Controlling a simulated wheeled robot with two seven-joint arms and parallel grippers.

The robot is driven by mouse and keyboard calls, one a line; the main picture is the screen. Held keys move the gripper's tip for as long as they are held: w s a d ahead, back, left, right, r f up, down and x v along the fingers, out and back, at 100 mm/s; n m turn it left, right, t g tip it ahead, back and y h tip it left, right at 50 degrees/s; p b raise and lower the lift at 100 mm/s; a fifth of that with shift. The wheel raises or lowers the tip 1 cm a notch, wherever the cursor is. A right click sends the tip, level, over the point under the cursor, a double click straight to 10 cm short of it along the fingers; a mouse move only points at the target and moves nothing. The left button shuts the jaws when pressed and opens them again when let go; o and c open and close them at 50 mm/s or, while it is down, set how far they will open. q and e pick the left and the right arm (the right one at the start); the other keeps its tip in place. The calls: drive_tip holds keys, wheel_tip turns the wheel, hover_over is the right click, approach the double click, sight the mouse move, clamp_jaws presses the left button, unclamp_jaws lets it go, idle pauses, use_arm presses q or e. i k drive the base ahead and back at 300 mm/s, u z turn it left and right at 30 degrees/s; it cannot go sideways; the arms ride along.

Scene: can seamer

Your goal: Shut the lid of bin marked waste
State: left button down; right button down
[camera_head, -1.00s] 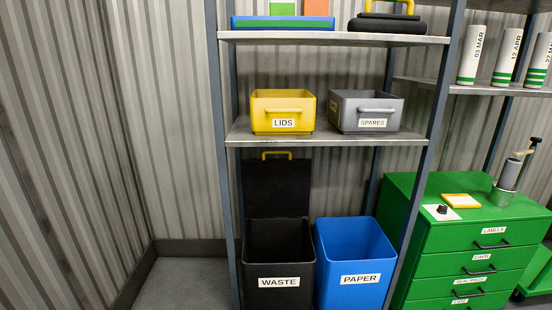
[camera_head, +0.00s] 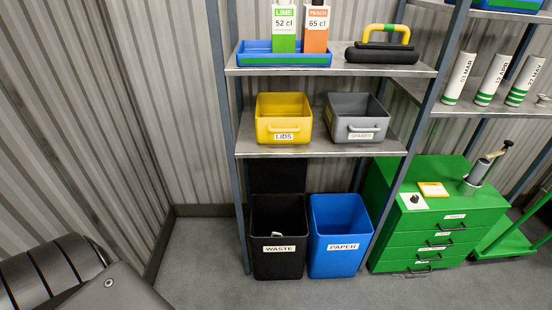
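The black waste bin (camera_head: 278,262) stands on the floor under the shelf unit, its white WASTE label facing me. Its black lid (camera_head: 277,177) stands upright behind the opening, so the bin is open. The lid's upper part and its yellow handle are hidden behind the lower shelf. Something small and pale lies inside the bin. A dark part of my own arm shows at the lower left. Neither of my grippers is in view.
The open blue paper bin (camera_head: 335,262) stands close at the waste bin's right. The lower shelf (camera_head: 310,150) overhangs both, carrying a yellow lids box (camera_head: 283,107) and a grey spares box (camera_head: 356,106). A green drawer cabinet (camera_head: 440,220) is further right. Floor at the left is free.

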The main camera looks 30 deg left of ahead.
sight(267, 175)
drive_tip(key=k, duration=0.65)
drive_tip(key=u, duration=0.55)
drive_tip(key=i, duration=0.55)
drive_tip(key=u, duration=0.75)
drive_tip(key=i, duration=1.55)
drive_tip(key=z, duration=0.75)
